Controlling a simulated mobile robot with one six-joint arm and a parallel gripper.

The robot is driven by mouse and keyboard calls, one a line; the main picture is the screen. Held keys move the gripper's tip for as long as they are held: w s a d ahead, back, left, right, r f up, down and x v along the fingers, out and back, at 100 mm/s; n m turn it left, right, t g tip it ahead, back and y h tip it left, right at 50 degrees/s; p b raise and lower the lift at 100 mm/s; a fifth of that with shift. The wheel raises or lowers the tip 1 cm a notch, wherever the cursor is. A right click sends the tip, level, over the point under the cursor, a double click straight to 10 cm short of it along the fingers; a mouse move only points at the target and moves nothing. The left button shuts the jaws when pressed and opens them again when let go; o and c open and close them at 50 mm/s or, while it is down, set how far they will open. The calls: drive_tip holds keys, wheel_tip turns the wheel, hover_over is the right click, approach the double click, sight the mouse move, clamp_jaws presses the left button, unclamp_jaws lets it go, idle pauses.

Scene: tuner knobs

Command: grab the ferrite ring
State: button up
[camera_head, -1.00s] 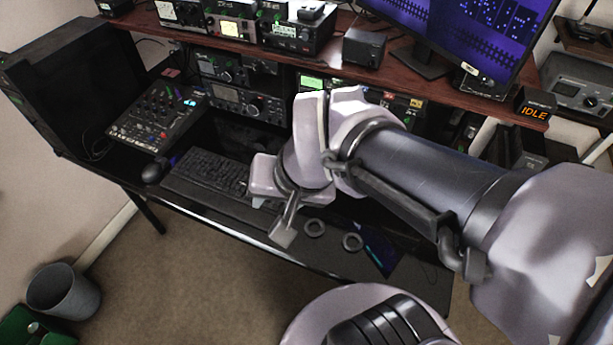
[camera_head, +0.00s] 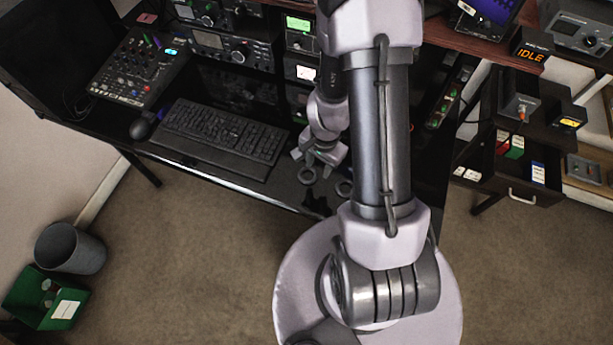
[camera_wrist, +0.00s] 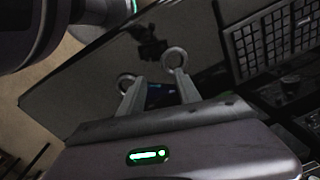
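Two grey rings lie on the dark desk top near its front edge; I cannot tell which is the ferrite ring. In the head view, the left ring (camera_head: 307,183) is just in front of my gripper (camera_head: 318,160), and the right ring (camera_head: 339,189) is partly covered by my arm. In the wrist view, one ring (camera_wrist: 165,60) lies by the tip of the right finger and the other ring (camera_wrist: 120,84) by the tip of the left finger. My gripper (camera_wrist: 157,77) is open, its fingers spread with nothing held between them.
A keyboard (camera_head: 222,138) lies left of my gripper, with a mouse (camera_head: 142,126) beyond it. Radio gear (camera_head: 232,52) stands behind. A small dark object with a blue screen (camera_wrist: 160,95) shows between the fingers. A drawer unit (camera_head: 510,170) stands at the right.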

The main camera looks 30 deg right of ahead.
sight(314, 178)
drive_tip(key=f+b, duration=0.1)
drive_tip(key=f, duration=0.1)
drive_tip(key=w+f+b, duration=0.1)
drive_tip(key=f+b, duration=0.1)
drive_tip(key=f, duration=0.1)
drive_tip(key=f+b, duration=0.2)
drive_tip(key=f, duration=0.1)
drive_tip(key=shift+w+a+f, duration=0.15)
drive_tip(key=shift+w+f, duration=0.05)
drive_tip(key=shift+s+r, duration=0.1)
drive_tip(key=shift+r, duration=0.05)
clamp_jaws()
